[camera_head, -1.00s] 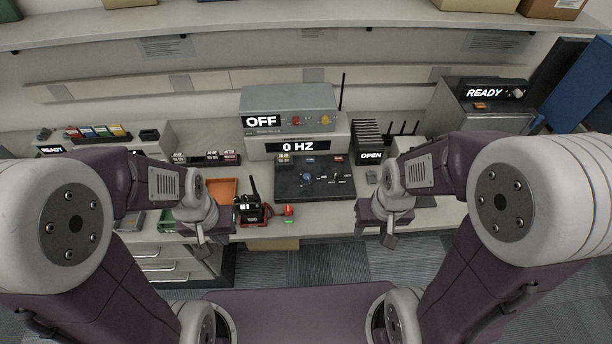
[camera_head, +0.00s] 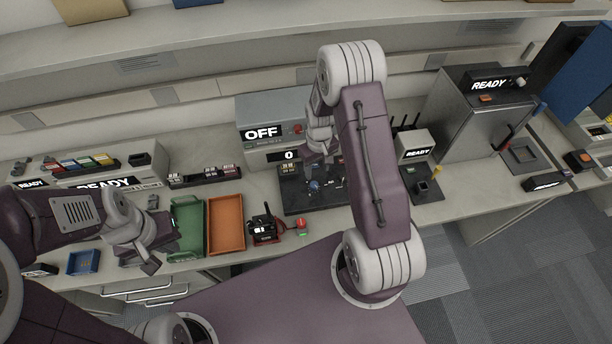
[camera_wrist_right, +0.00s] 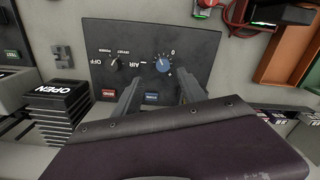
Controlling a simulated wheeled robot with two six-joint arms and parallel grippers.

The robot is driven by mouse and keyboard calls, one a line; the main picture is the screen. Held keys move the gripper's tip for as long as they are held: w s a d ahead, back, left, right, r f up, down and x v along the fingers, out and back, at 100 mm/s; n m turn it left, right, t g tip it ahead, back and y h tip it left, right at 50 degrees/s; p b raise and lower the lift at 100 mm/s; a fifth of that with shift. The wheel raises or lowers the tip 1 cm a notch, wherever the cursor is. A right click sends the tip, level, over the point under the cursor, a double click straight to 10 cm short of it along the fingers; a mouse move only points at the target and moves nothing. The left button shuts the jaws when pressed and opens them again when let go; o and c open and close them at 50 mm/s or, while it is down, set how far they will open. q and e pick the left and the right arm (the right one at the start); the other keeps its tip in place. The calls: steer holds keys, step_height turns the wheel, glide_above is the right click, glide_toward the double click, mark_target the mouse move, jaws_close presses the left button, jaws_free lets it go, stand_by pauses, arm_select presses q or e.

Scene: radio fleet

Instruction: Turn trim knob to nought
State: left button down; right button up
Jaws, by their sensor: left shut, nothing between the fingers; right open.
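The blue trim knob (camera_wrist_right: 163,64) sits on a dark panel (camera_wrist_right: 205,45) in the right wrist view, upside down there, beside a "0" and a plus mark. Its exact pointer direction is too small to tell. The knob also shows in the head view (camera_head: 314,185) on the panel (camera_head: 296,203). In the head view my right gripper (camera_head: 324,158) hangs above the panel's back. My left gripper (camera_head: 150,263) is shut and empty, far left.
A black knob (camera_wrist_right: 113,62) and a red button (camera_wrist_right: 108,94) share the panel. An "OFF" box (camera_head: 270,110) stands behind it. A black radio (camera_head: 264,228), an orange tray (camera_head: 226,246) and a green tray (camera_head: 188,246) lie left. A "READY" unit (camera_head: 414,150) stands right.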

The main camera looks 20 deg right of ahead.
mark_target(314, 185)
steer(key=shift+s+a+f, duration=0.15)
steer(key=shift+s+f, duration=0.3)
steer(key=shift+f, duration=0.2)
steer(key=f, duration=0.1)
steer(key=w+f+p, duration=0.1)
steer(key=f, duration=0.2)
steer(key=shift+w+a, duration=0.15)
steer(key=shift+a, duration=0.25)
steer(key=f, duration=0.3)
steer(key=shift+w+d+p, duration=0.15)
steer(key=shift+d+p, duration=0.05)
steer(key=shift+p, duration=0.15)
steer(key=shift+s+d+f, duration=0.2)
steer(key=shift+s+f, duration=0.1)
steer(key=shift+a, duration=0.15)
steer(key=shift+w+a, duration=0.1)
steer(key=shift+w, duration=0.05)
steer(key=shift+c, duration=1.3)
steer(key=shift+f, duration=0.1)
steer(key=c, duration=0.6)
arm_select(q)
steer(key=shift+w+a+r, duration=0.2)
steer(key=shift+a+r, duration=0.1)
steer(key=shift+r, duration=0.4)
arm_select(e)
jaws_close()
